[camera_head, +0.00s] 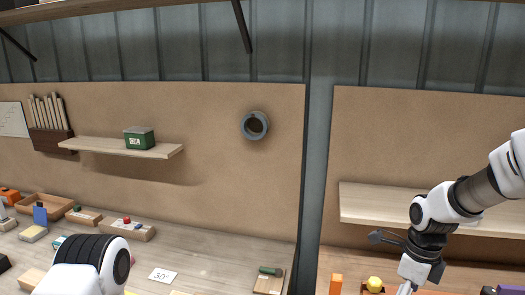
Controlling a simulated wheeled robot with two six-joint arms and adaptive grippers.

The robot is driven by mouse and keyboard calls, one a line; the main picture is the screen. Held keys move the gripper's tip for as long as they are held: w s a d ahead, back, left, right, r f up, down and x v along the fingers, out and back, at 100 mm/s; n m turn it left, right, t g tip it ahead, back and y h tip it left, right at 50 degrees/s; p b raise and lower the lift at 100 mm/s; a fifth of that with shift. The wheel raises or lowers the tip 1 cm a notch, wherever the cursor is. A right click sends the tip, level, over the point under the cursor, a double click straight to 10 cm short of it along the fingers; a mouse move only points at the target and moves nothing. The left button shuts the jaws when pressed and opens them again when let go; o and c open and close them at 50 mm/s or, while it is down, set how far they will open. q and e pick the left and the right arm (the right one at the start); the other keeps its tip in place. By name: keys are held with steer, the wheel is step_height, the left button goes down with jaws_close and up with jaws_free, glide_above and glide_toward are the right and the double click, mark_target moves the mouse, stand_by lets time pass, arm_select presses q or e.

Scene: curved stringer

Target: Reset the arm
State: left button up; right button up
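Part of my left arm, white with a black ribbed joint, shows at the lower left above the workbench (215,262). Its gripper is below the picture's bottom edge. My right arm, white and grey with black joints, comes in from the right edge and bends down in front of the right wooden shelf (375,203). A dark piece sticks out to the left at its wrist. The wrist reaches the bottom edge, and the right gripper's fingers do not show. I see nothing held.
A left shelf (112,146) carries a green box (139,138). A grey ring (255,125) hangs on the brown board. The bench holds a wooden tray (43,207), a card marked 30° (162,275), an orange block (336,284) and a yellow object (375,284). Mid-bench is mostly clear.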

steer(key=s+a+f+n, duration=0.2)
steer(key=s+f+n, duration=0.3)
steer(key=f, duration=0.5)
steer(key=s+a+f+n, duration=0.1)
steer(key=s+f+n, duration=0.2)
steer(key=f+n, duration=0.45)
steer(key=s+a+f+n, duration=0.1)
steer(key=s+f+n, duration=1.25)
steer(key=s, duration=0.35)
arm_select(q)
step_height(320, 180, down, 12)
steer(key=b, duration=1.1)
steer(key=shift+w+r, duration=0.25)
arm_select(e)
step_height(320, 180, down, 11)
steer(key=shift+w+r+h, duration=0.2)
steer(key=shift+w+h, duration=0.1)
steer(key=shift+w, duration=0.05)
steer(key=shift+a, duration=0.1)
arm_select(q)
steer(key=shift+w, duration=0.1)
